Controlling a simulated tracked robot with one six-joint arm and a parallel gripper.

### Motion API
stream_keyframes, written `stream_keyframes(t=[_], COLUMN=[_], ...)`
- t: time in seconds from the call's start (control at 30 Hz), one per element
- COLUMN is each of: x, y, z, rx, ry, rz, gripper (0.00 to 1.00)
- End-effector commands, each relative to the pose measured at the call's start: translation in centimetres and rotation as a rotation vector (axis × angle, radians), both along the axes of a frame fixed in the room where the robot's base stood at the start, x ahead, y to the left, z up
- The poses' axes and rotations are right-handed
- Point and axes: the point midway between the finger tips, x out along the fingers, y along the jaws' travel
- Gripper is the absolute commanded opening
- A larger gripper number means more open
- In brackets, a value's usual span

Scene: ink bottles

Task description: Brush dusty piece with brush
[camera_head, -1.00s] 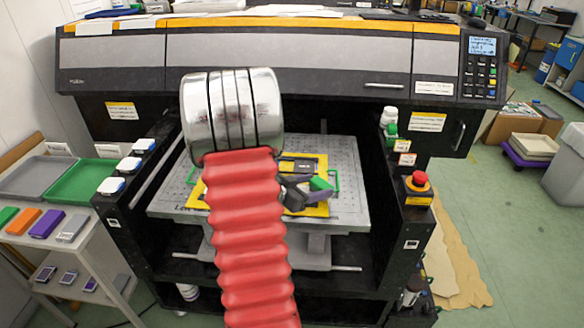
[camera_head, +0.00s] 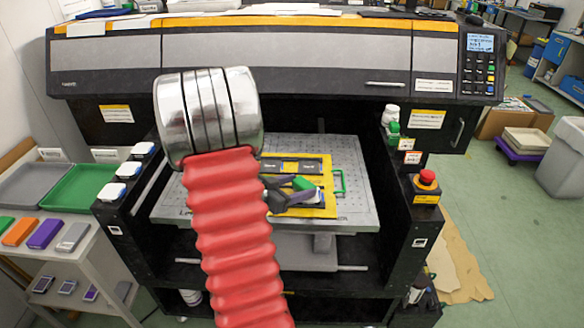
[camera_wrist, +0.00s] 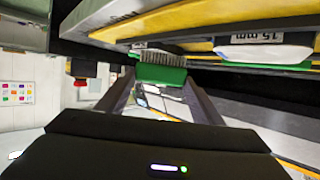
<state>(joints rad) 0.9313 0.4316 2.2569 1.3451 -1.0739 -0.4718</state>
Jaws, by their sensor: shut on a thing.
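My gripper (camera_head: 290,190) is low over the yellow fixture plate (camera_head: 318,162) on the printer's bed, partly behind my red sleeve. In the wrist view my gripper (camera_wrist: 161,84) is shut on a green-backed brush (camera_wrist: 160,75). Its grey bristles face the yellow plate (camera_wrist: 205,45), close to it; I cannot tell whether they touch. The brush's green back also shows in the head view (camera_head: 303,183). A white and green piece (camera_wrist: 265,52) marked "15 mm" sits at the plate, right of the brush and apart from it in the wrist view. I cannot make out dust.
The perforated metal bed (camera_head: 356,190) sits between the printer's black side walls. A red stop button (camera_head: 427,178) stands on the right wall. White-capped items (camera_head: 128,169) line the left wall. A green tray (camera_head: 80,187) and coloured blocks are on the left cart.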

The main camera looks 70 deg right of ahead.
Motion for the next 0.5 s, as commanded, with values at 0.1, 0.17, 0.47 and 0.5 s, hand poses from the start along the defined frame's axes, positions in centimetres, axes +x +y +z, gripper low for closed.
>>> stream_keyframes(t=[0.1, 0.17, 0.47, 0.5], x=[0.1, 0.1, 0.0, 0.0], y=[0.1, 0.1, 0.1, 0.1], z=[0.5, 1.8, 4.3, 4.7], rx=[-0.001, -0.005, -0.001, -0.003], ry=[-0.001, -0.005, -0.002, -0.003], rz=[0.001, -0.001, -0.002, -0.001], gripper=[0.38, 0.38, 0.38, 0.38])
